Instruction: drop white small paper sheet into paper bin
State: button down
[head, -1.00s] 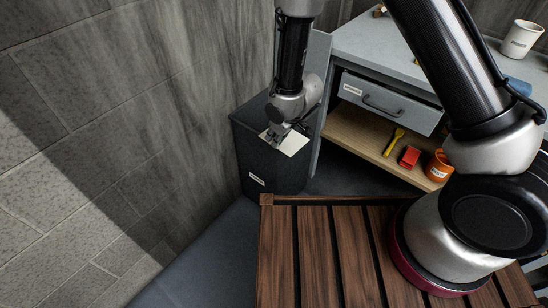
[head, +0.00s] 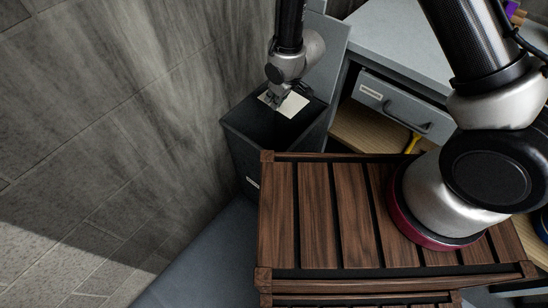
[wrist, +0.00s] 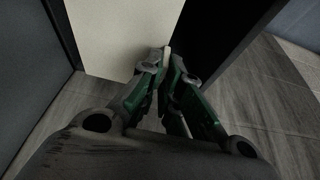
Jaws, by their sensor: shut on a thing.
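The white small paper sheet (head: 294,105) is held in my gripper (head: 279,101). In the head view it overlaps the back part of the open top of the dark paper bin (head: 248,160); its exact height over the rim is hard to tell. In the wrist view the sheet (wrist: 115,35) fills the upper middle, with its edge between the closed fingertips of my gripper (wrist: 165,58). The bin stands upright by the wall, with a small white label on its front. Its inside looks dark.
A wooden slatted platform (head: 317,210) lies in front of the bin. A grey desk with a drawer (head: 392,101) and a wooden shelf stands to the right. A grey textured wall (head: 120,120) is close on the left.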

jog(key=shift+f, duration=2.7)
jog(key=c, duration=1.5)
grip_release()
jog(key=shift+r, duration=0.1)
jog(key=v, duration=1.2)
